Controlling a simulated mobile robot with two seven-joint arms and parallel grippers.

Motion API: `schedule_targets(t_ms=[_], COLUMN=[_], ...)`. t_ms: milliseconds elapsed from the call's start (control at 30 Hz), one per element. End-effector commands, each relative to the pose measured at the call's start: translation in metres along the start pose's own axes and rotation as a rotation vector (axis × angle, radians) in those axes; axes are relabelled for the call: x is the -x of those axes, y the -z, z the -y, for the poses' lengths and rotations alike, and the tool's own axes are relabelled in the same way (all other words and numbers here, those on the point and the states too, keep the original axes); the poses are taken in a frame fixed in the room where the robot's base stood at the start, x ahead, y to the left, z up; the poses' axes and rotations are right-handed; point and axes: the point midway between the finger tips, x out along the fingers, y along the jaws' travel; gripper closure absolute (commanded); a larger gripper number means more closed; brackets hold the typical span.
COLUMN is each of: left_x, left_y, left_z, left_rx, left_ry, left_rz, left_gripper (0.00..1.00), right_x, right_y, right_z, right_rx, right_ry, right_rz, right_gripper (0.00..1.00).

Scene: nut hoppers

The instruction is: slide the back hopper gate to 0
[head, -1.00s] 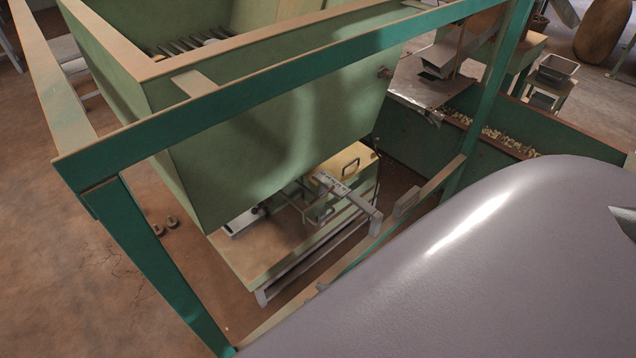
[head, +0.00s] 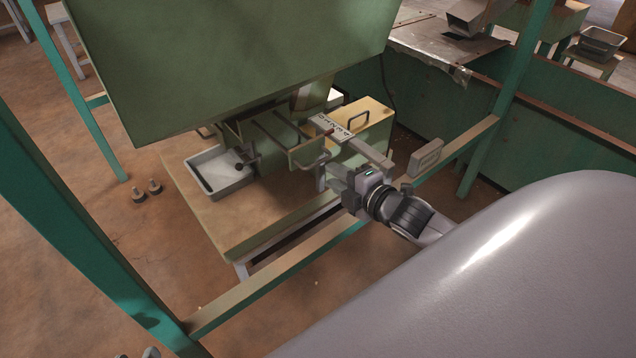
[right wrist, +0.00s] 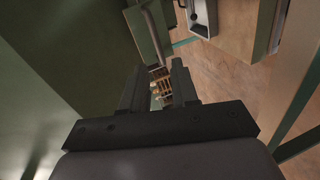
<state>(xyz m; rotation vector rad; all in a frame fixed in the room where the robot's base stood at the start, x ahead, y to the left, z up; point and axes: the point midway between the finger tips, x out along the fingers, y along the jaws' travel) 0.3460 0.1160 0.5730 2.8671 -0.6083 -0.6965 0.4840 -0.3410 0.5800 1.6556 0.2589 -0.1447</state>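The large green hopper (head: 240,60) hangs in its frame in the head view. Under it is the gate assembly (head: 285,140), with a curved grey handle (head: 311,164) on its near side and a pale marked scale plate (head: 333,127) beside it. I cannot read the gate's setting, nor tell if this is the back hopper. My right gripper (head: 333,178) is just right of and below the handle; contact is unclear. In the right wrist view its two fingers (right wrist: 158,88) are apart with nothing held between them. A grey handle also shows ahead (right wrist: 155,32). My left gripper is not in view.
A grey tray (head: 218,172) stands on the wooden stand (head: 215,218) below the hopper. A green frame rail (head: 275,275) crosses in front of the stand, and a post (head: 70,215) stands at left. A yellowish box with a handle (head: 368,118) sits behind the scale.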

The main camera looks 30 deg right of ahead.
Motion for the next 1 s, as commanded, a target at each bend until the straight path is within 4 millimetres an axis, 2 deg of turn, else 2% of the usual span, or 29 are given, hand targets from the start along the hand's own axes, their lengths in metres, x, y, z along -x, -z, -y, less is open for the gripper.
schedule_targets(t_ms=[33,233,367,800,1000], left_x=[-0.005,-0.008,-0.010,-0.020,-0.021], left_y=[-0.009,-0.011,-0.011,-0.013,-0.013], left_z=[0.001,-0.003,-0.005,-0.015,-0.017], left_rx=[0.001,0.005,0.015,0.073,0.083], left_ry=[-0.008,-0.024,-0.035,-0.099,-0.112], left_rz=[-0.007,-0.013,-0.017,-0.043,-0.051], left_gripper=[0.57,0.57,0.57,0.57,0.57], right_x=[-0.006,-0.013,-0.021,-0.070,-0.081], right_y=[-0.005,-0.012,-0.013,-0.013,-0.012], right_z=[0.007,0.002,0.000,0.000,-0.001], right_rx=[0.035,0.107,0.112,0.109,0.109], right_ry=[-0.013,-0.034,-0.037,-0.035,-0.034], right_rz=[0.002,0.006,0.007,0.006,0.006], right_gripper=[0.71,0.71,0.71,0.71,0.71])
